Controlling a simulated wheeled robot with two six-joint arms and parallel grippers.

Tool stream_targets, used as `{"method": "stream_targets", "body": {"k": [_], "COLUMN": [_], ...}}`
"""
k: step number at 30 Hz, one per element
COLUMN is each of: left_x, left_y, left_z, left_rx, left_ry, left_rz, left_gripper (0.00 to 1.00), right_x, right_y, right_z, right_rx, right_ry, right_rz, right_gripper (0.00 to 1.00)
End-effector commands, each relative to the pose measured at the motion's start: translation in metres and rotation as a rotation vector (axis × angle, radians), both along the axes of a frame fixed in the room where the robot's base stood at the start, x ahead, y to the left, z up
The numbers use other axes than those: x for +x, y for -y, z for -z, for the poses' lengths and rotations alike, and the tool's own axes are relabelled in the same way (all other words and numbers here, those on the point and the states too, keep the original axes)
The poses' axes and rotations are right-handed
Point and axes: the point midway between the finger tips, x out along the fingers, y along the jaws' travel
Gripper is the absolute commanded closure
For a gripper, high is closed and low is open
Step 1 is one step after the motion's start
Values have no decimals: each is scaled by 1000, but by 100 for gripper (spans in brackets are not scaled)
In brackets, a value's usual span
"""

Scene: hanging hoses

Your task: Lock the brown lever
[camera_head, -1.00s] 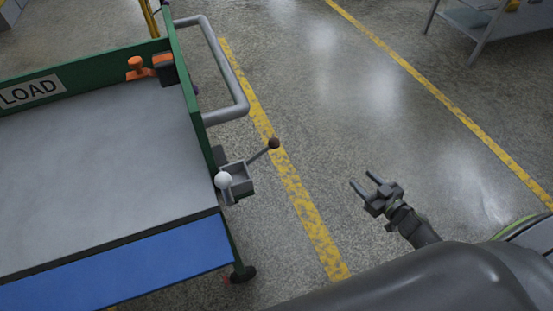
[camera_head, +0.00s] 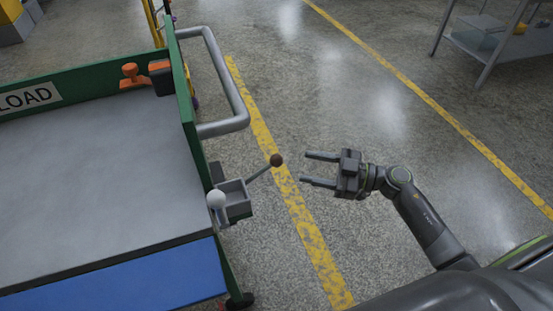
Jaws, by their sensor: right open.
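The brown lever (camera_head: 276,160) has a round brown knob on a thin grey rod. It sticks out up and to the right from a grey bracket box (camera_head: 236,199) on the cart's right side. A second lever with a white knob (camera_head: 216,199) stands at the left of the same box. My right gripper (camera_head: 305,169) is open and empty. Its fingers point left toward the brown knob, with a clear gap between them in the picture. My left gripper is not in view.
The cart has a grey deck (camera_head: 100,185), a green side wall (camera_head: 187,110) and a grey tube handle (camera_head: 232,90) above the levers. An orange-handled item (camera_head: 132,76) sits at its back corner. A grey table (camera_head: 500,45) stands at the upper right. Floor right of the levers is clear.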

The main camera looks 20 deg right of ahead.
Motion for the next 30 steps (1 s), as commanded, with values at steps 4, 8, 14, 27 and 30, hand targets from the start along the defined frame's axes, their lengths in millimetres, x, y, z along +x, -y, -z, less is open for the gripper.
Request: {"method": "stream_targets", "body": {"k": [4,8,14,27,30], "left_x": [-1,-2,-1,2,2], "left_y": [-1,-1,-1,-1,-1], "left_z": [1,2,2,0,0], "left_rx": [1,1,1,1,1], "left_ry": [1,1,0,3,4], "left_rz": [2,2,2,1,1], "left_gripper": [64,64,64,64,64], "right_x": [17,30,44,49,49], "right_y": [-27,-48,-70,-79,-79], "right_z": [-2,-1,0,0,0], "right_rx": [5,5,3,1,0], "right_ry": [4,2,2,-1,0], "right_rz": [0,1,0,1,1], "right_gripper": [50,50,50,50,63]}}
